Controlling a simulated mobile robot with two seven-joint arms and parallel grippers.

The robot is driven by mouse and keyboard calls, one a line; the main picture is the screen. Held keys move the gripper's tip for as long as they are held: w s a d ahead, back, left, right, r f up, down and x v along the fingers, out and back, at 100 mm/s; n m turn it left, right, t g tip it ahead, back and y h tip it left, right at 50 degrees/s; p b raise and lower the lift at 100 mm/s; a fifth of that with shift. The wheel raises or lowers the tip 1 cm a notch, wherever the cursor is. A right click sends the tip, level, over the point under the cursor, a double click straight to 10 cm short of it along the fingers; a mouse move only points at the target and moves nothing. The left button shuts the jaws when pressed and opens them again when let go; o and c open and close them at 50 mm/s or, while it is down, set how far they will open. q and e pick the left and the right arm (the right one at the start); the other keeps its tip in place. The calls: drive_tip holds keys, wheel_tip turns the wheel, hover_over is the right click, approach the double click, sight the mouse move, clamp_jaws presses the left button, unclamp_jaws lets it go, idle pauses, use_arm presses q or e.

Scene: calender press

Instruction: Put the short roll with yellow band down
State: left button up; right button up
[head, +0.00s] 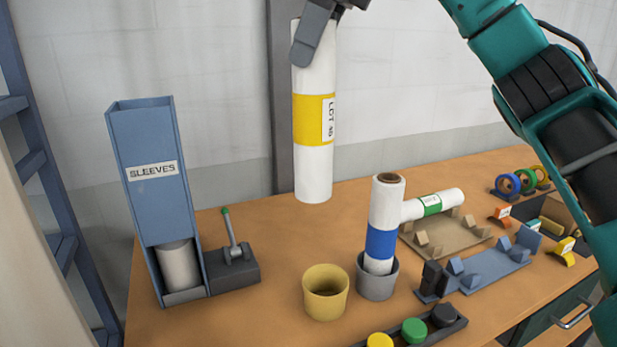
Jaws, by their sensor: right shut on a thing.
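The white roll with the yellow band (308,119) hangs upright in my right gripper (318,35), which is shut on its upper end. The band carries a label reading LOT and a number. The roll's lower end is in the air, apart from the table, as seen above and behind the yellow cup (326,291). The yellow cup looks empty. A white roll with a blue band (382,241) stands in the grey cup (377,279) beside it. A white roll with a green band (431,205) lies on a tan cradle (444,238). My left gripper is not in view.
A blue SLEEVES dispenser (143,139) and a lever box (232,268) stand at left. A blue cradle (491,269), coloured tape rings (507,183) and small clips (567,251) are at right. A button panel (437,334) is in front. Table is bare left of the yellow cup.

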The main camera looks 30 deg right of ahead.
drive_tip(key=b, duration=0.3)
approach(312, 168)
drive_tip(key=w+f, duration=0.2)
drive_tip(key=w+a+f, duration=0.1)
drive_tip(key=w+f, duration=0.1)
drive_tip(key=w, duration=0.1)
drive_tip(key=shift+w+a+f, duration=0.1)
drive_tip(key=shift+a+f, duration=0.05)
drive_tip(key=shift+f, duration=0.2)
wheel_tip(312, 168, down, 5)
drive_tip(key=shift+r, duration=0.25)
drive_tip(key=shift+f, duration=0.15)
drive_tip(key=shift+f+b, duration=0.4)
drive_tip(key=shift+f, duration=0.15)
